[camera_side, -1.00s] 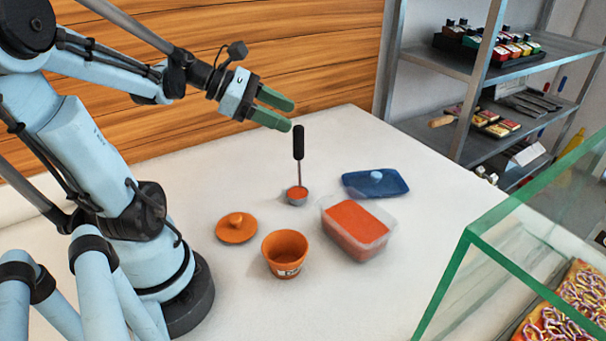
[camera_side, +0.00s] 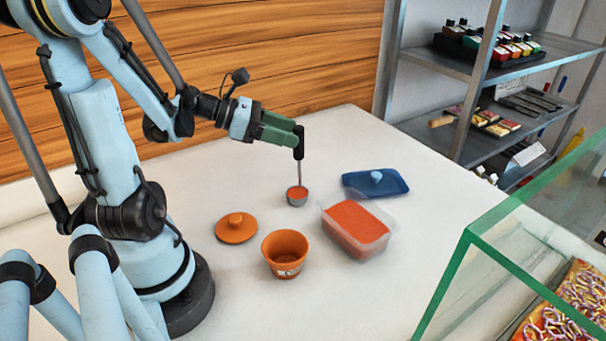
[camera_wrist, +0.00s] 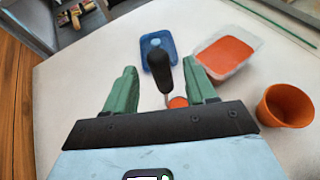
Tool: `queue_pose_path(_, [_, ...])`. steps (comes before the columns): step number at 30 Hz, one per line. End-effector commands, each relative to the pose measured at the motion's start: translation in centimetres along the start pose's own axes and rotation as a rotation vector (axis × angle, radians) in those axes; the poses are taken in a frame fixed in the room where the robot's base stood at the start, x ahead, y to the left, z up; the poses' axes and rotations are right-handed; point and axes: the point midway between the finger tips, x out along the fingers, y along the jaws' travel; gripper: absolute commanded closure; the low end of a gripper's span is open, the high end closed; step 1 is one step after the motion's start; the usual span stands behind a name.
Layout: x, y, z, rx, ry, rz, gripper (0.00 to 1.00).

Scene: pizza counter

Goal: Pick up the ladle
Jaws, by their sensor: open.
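The ladle stands upright on the white counter, with a black handle (camera_side: 299,144), a thin metal stem and a small bowl (camera_side: 297,196) holding red sauce. In the wrist view its black handle (camera_wrist: 163,73) rises between the two green fingers, nearer the middle of the gap. My gripper (camera_side: 297,135) is open and level at the height of the handle, with its fingers on either side of it. The wrist view also shows my open gripper (camera_wrist: 160,90). The fingers partly hide the handle in the side view, and contact cannot be told.
A clear tub of red sauce (camera_side: 357,228) and a blue lid (camera_side: 375,184) are right of the ladle. An orange pot (camera_side: 285,254) and its orange lid (camera_side: 236,228) are in front. A glass case (camera_side: 470,250) stands at the right, a metal shelf (camera_side: 480,70) behind.

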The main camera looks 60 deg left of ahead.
Motion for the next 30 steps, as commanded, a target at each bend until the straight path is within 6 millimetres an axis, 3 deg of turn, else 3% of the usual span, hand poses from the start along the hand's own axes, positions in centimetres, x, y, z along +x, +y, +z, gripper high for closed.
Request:
queue_pose_path(9, [4.3,-0.1,0.0,0.003,0.000,-0.003,0.44])
queue_pose_path(20, [4.8,0.0,0.0,0.002,0.000,0.000,0.46])
queue_pose_path(30, [4.8,0.0,0.0,0.002,0.000,0.000,0.98])
